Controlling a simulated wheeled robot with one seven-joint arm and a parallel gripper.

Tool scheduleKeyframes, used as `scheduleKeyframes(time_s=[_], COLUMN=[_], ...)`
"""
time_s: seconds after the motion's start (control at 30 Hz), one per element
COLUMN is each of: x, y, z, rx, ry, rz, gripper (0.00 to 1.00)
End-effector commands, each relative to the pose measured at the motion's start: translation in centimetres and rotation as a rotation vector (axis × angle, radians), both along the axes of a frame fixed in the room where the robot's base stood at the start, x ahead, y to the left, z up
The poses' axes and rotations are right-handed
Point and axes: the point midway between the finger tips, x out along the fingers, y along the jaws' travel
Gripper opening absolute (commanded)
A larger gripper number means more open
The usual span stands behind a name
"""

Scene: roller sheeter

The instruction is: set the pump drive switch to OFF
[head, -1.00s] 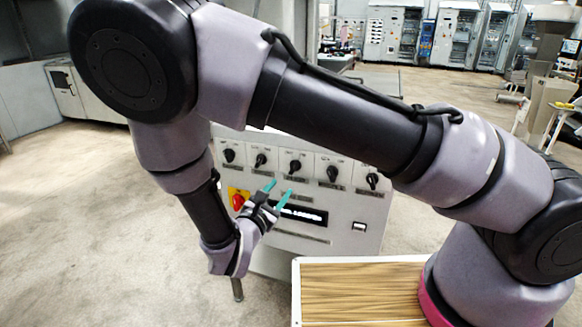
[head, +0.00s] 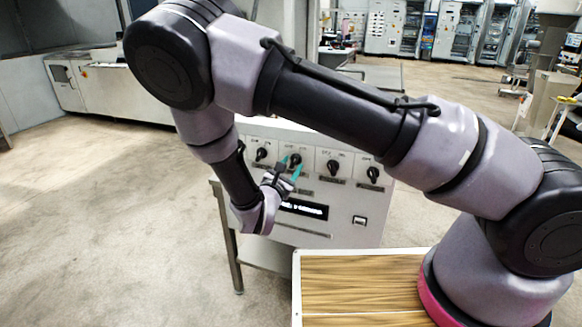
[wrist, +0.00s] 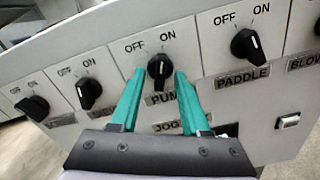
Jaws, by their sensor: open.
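The pump drive switch (wrist: 160,68) is a black rotary knob with a white pointer mark, on a white panel. OFF is printed at its upper left and ON above it; the mark points up, nearer ON. Its label below is partly hidden by a finger and reads "PUM" or similar. My gripper (wrist: 160,77) is open, with one teal finger on each side of the knob; I cannot tell whether either touches it. In the head view, my gripper (head: 291,167) is in front of the panel at the pump knob (head: 295,159).
Similar knobs sit on both sides: the paddle knob (wrist: 246,45) to the right and another knob (wrist: 89,92) to the left. A display (head: 303,209) and a rocker switch (head: 359,220) are lower on the panel. A wood-topped surface (head: 355,285) stands in front.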

Motion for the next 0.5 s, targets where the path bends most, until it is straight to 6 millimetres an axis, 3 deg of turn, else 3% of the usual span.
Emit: scheduleKeyframes(time_s=[0.13, 0.17, 0.27, 0.5], x=[0.0, -0.01, -0.02, -0.03], y=[0.0, -0.01, -0.01, -0.01], z=[0.01, 0.01, 0.01, 0.01], rx=[0.0, 0.0, 0.0, -0.003], ry=[0.0, 0.0, 0.0, 0.001], rz=[0.0, 0.0, 0.0, -0.001], gripper=[0.46, 0.39, 0.0, 0.0])
